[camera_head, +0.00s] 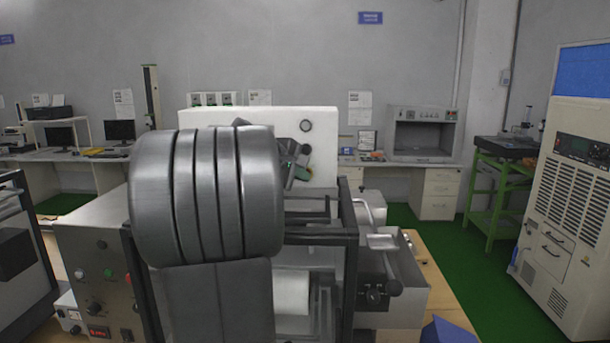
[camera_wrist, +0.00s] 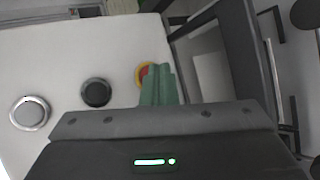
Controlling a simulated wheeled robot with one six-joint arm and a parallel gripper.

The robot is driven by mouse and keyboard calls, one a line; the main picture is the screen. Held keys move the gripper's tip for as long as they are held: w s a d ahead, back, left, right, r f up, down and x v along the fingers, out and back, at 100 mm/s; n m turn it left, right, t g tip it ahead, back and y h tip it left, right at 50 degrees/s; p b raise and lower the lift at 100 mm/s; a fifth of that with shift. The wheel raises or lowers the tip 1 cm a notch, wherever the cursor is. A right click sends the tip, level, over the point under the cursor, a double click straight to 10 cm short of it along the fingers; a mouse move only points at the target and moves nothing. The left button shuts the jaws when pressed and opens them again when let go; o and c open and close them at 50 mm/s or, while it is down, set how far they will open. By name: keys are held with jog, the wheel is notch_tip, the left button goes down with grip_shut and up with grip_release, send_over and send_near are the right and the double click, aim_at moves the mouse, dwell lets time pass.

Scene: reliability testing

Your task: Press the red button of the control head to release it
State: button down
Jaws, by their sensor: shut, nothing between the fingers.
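The red button (camera_wrist: 145,72) has a yellow ring and sits on the white face of the control head (camera_wrist: 60,70). In the head view the control head (camera_head: 320,122) stands behind my arm, and a yellowish patch at my gripper looks like the button's ring. My gripper (camera_wrist: 158,88) is shut and empty, with its green fingers together. In the wrist view the fingertips overlap the lower right part of the button and hide some of it. I cannot tell whether they touch it. My gripper also shows in the head view (camera_head: 291,170), partly hidden by my arm.
A silver-ringed button (camera_wrist: 30,113) and a black button (camera_wrist: 96,92) lie left of the red one. A dark frame (camera_head: 350,240) stands right of my arm. A grey panel (camera_head: 95,240) with knobs is at the left. Green floor (camera_head: 480,290) is open at the right.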

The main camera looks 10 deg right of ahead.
dwell(0.4)
jog(key=shift+s+a, duration=0.1)
jog(key=shift+s, duration=0.25)
jog(key=shift+s+f+b, duration=0.1)
jog(key=shift+b, duration=0.2)
jog(key=shift+s+a, duration=0.1)
jog(key=shift+s, duration=0.2)
jog(key=s+b, duration=0.1)
jog(key=s, duration=0.1)
jog(key=s+a+b, duration=0.1)
jog(key=s, duration=0.2)
jog(key=shift+a, duration=0.2)
jog(key=c, duration=2.1)
grip_release()
